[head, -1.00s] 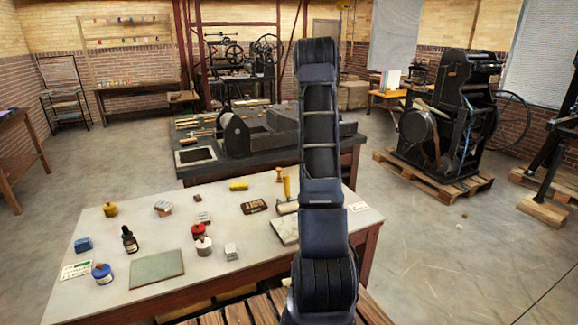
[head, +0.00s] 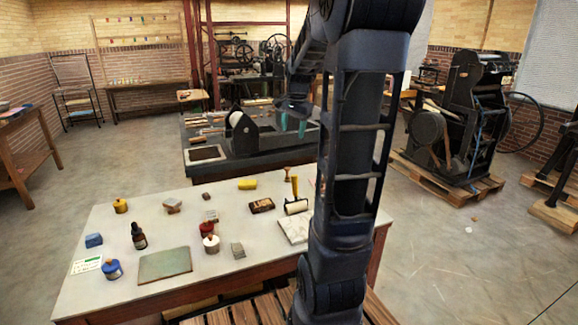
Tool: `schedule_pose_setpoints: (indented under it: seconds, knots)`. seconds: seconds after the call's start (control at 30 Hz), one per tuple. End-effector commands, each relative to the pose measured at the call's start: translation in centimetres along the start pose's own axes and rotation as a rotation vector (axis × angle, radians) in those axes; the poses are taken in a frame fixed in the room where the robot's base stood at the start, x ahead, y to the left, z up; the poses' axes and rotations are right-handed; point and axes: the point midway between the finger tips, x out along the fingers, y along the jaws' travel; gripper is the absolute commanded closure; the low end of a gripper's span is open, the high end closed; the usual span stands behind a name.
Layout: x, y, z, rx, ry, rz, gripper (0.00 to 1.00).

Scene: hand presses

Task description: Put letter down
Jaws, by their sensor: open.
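My gripper (head: 293,122) hangs above the far dark press bench, as seen in the head view, with its two teal fingertips apart. I see nothing between them. I cannot tell for sure which thing is the letter. Small grey blocks stand on the pale table: one (head: 238,250) near the front middle, one (head: 211,216) behind the red-topped jar, and a grey-brown one (head: 172,206) farther left. A smaller dark block (head: 206,196) lies behind them. My gripper is apart from all of these. My arm covers the right part of the table.
The pale table (head: 105,222) also holds a dark bottle (head: 138,236), a blue-lidded jar (head: 112,269), a red-topped jar (head: 210,238), a green mat (head: 165,265), a roller (head: 296,206) and a marble slab (head: 295,229). A dark press bench (head: 200,176) stands behind.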

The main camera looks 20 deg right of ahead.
Motion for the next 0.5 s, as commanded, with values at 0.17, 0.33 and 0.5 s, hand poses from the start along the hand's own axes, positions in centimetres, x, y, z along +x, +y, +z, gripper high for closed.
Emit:
schedule_pose_setpoints:
  seconds: [0.17, 0.33, 0.5]
  knots:
    - [-2.5, 2.1, 5.5, -0.204, 0.022, -0.030, 0.43]
    - [-3.9, 4.5, 10.3, -0.399, 0.047, -0.051, 0.43]
    - [-4.7, 7.3, 14.8, -0.594, 0.077, -0.067, 0.43]
